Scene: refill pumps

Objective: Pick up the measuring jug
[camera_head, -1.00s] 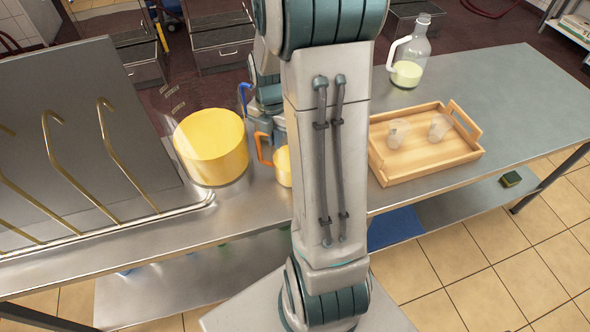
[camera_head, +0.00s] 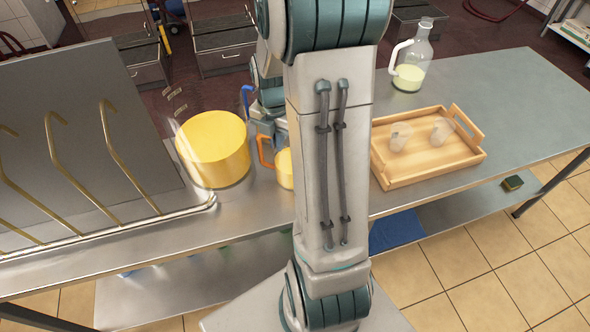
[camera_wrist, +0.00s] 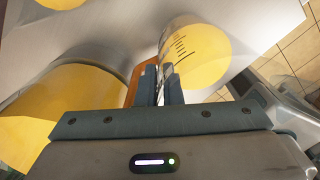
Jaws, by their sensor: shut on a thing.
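The measuring jug (camera_head: 285,168) stands on the steel counter just right of the large yellow container. It is clear, with an orange handle (camera_head: 265,151) and yellow liquid inside. My arm hides its right part in the head view. In the wrist view the jug (camera_wrist: 205,55) shows dark measuring marks on its side. My gripper (camera_wrist: 161,86) is shut on the measuring jug, its two fingers closed at the handle side. In the head view my gripper is mostly hidden by my arm. I cannot tell whether the jug is clear of the counter.
The large yellow-filled container (camera_head: 213,148) is close left of the jug; a blue handle (camera_head: 246,98) shows behind. A wooden tray (camera_head: 430,172) with two small clear cups is right of my arm. A glass jug (camera_head: 412,62) stands behind it. A rack with brass bars (camera_head: 125,160) fills the left.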

